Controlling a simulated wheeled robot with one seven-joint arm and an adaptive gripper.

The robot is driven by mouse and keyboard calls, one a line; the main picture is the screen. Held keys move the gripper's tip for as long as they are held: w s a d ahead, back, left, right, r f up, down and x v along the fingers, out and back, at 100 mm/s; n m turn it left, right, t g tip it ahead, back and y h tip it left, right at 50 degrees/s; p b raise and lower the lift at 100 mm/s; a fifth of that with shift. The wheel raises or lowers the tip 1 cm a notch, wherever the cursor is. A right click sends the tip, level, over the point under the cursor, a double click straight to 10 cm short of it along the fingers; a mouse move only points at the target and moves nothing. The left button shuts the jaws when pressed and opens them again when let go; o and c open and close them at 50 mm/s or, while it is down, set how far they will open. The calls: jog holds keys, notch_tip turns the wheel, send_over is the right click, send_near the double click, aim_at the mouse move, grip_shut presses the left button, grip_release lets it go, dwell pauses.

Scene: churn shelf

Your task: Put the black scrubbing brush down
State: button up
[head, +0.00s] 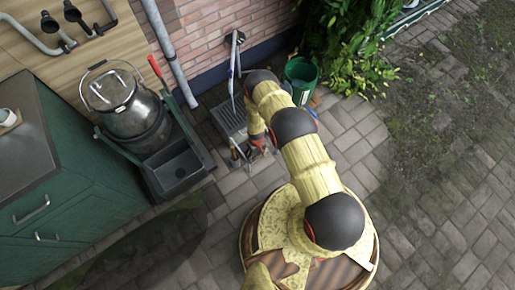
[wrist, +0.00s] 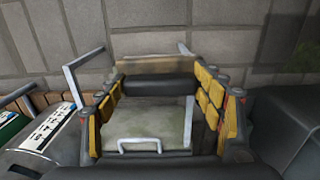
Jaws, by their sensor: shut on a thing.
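My gripper (wrist: 162,88) is shut on a dark bar-like thing that spans between its yellow-padded fingers in the wrist view. This appears to be the black scrubbing brush (wrist: 160,86); its full shape is hard to tell. In the head view my gripper (head: 254,148) is low, by the grey slatted rack near the brick wall, partly hidden by my arm. The brush cannot be made out there. Below and behind the held thing, the wrist view shows a pale panel with a white wire handle (wrist: 140,144).
A grey slatted rack (head: 229,117) stands by the wall, with a green bucket (head: 301,72) to its right. A metal churn (head: 130,108) and a dark basin (head: 180,168) are on the left, by a green cabinet (head: 80,205). The paving at right is clear.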

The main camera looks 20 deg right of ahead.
jog(key=w, duration=0.1)
jog(key=w+d+f+b, duration=0.1)
jog(key=w+f, duration=0.1)
jog(key=shift+w+d+f+b, duration=0.15)
jog(key=shift+w+d+b, duration=0.15)
jog(key=shift+w, duration=0.1)
jog(key=w+f+b, duration=0.1)
jog(key=w+f, duration=0.1)
jog(key=f, duration=0.1)
jog(key=w+d+f+b, duration=0.1)
jog(key=shift+w+f+b, duration=0.25)
jog(key=shift+f+b, duration=0.1)
jog(key=shift+w+d+f, duration=0.15)
jog(key=shift+w+f, duration=0.05)
jog(key=shift+w, duration=0.1)
notch_tip(320, 180, down, 4)
jog(key=shift+w+r+b, duration=0.1)
jog(key=shift+r+b, duration=0.15)
jog(key=shift+b, duration=0.65)
jog(key=shift+r, duration=0.1)
jog(key=o, duration=1.5)
jog(key=shift+c, duration=0.2)
